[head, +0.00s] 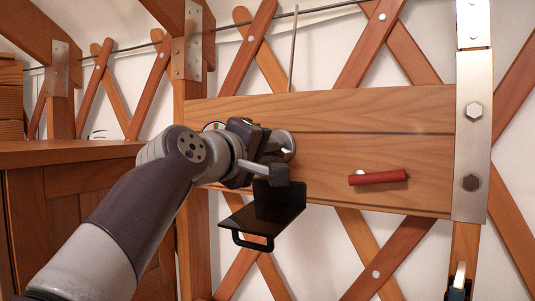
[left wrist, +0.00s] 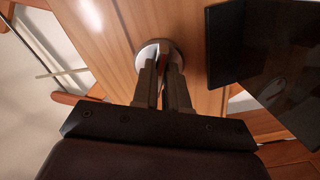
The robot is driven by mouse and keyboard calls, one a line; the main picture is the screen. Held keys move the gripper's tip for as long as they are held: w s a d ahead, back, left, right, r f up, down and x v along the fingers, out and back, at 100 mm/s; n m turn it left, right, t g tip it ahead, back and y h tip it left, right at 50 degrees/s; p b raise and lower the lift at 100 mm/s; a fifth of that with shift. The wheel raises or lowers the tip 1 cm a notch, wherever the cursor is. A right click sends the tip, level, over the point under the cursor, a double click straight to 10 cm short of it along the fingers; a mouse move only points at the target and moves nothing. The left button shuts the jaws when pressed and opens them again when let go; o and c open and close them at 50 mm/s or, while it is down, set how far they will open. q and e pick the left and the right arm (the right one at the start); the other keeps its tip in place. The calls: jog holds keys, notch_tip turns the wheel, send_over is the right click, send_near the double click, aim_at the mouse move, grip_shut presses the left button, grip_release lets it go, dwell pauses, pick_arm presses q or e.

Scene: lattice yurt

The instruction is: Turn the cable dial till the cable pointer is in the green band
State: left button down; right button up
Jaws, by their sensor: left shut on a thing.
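The cable dial (head: 288,141) is a silvery round knob on the wooden board. My left gripper (head: 278,150) has its fingers closed on it. In the left wrist view, both fingers reach the pale round dial (left wrist: 148,53) and grip its middle. A small round gauge face (head: 212,126) with red and green on it shows just behind my left wrist. Most of this face is hidden, and I cannot make out the pointer. A dark, pale-tipped part (head: 459,278) at the bottom right looks like my right gripper, but its jaws are unclear.
A red handle (head: 379,177) juts from the board right of the dial. A black L-shaped plate (head: 265,215) is just below my left gripper. A metal-plated post (head: 473,150) bounds the board at right. A wooden cabinet (head: 75,155) stands at left, with lattice behind.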

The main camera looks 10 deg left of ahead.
pick_arm(q)
jog(key=shift+a+r+m, duration=0.1)
jog(key=shift+r+m, duration=0.25)
jog(key=shift+m, duration=0.25)
jog(key=c, duration=1.3)
grip_release()
jog(key=shift+o, duration=0.8)
jog(key=shift+w+f, duration=0.25)
jog(key=shift+w, duration=0.05)
jog(key=b+v, duration=0.5)
jog(key=v, duration=0.7)
jog(key=shift+s, duration=0.35)
